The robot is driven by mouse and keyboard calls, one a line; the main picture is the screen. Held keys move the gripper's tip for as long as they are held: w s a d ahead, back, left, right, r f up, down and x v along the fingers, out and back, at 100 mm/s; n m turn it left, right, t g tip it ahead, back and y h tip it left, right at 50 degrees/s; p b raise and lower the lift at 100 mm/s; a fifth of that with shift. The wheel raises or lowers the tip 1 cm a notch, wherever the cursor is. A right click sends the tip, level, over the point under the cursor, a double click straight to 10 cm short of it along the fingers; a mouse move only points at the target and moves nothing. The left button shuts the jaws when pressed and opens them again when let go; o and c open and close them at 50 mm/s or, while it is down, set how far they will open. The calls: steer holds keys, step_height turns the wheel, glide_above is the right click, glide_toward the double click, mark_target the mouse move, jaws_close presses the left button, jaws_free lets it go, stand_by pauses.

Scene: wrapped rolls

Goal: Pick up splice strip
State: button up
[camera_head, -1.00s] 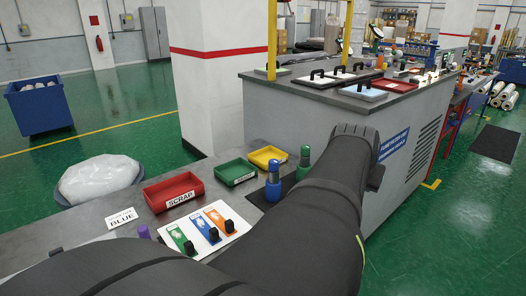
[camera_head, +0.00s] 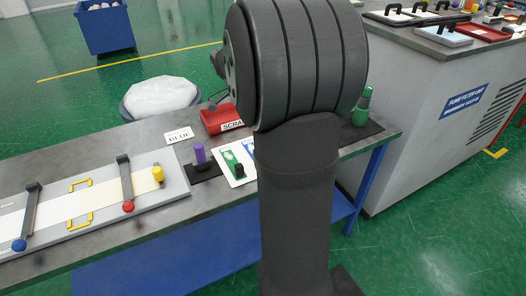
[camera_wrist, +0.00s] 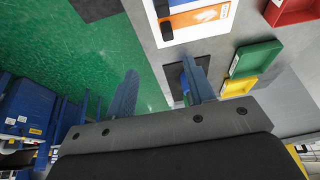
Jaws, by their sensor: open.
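Splice strips lie on a white card (camera_head: 246,181), partly hidden by my arm in the head view. A green strip (camera_head: 231,160) and part of a blue strip (camera_head: 250,148) show there. In the wrist view, an orange strip (camera_wrist: 195,18) and the edge of a blue strip (camera_wrist: 180,3) show at the top, each with a dark block at one end. My gripper (camera_wrist: 160,66) is open, its two blue-grey fingers apart with nothing held between them. The card lies beyond the fingertips. In the head view my arm hides the gripper.
A green bottle (camera_head: 362,106) is to the right. Green (camera_wrist: 257,59) and yellow trays (camera_wrist: 238,86) lie beyond.

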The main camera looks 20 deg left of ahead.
steer(key=s+a+f, duration=0.1)
steer(key=a, duration=0.3)
steer(key=x, duration=1.7)
steer(key=shift+s+d+f, duration=0.15)
steer(key=shift+d, duration=0.15)
jaws_close()
